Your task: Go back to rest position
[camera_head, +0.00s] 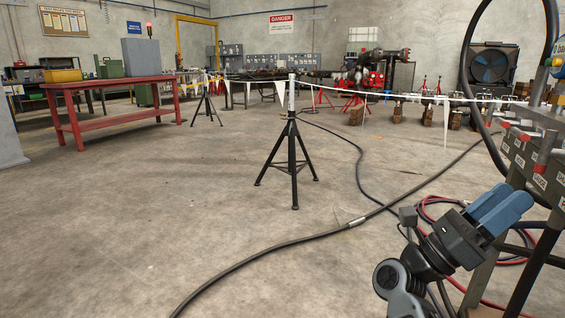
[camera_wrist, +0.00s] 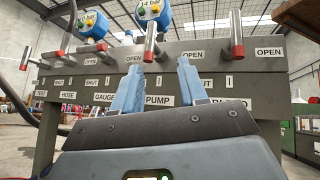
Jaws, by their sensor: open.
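My gripper (camera_head: 512,202) is at the lower right of the head view, beside a valve stand. In the wrist view its two blue fingers (camera_wrist: 160,88) are apart with nothing between them. They point at the stand's grey valve panel (camera_wrist: 262,75), which has labels such as OPEN, SHUT, HOSE, GAUGE and PUMP. The panel also shows at the right edge of the head view (camera_head: 522,160). A red-ended lever (camera_wrist: 236,35) and another lever (camera_wrist: 151,35) stick out from it. I see no contact between the fingers and the levers.
Blue gauges (camera_wrist: 153,12) top the panel. A black tripod stand (camera_head: 292,165) supports a flagged white rope barrier across the floor. A dark hose (camera_head: 270,245) and red and blue hoses (camera_head: 432,205) lie about. A red workbench (camera_head: 110,90) is at left. The front-left floor is clear.

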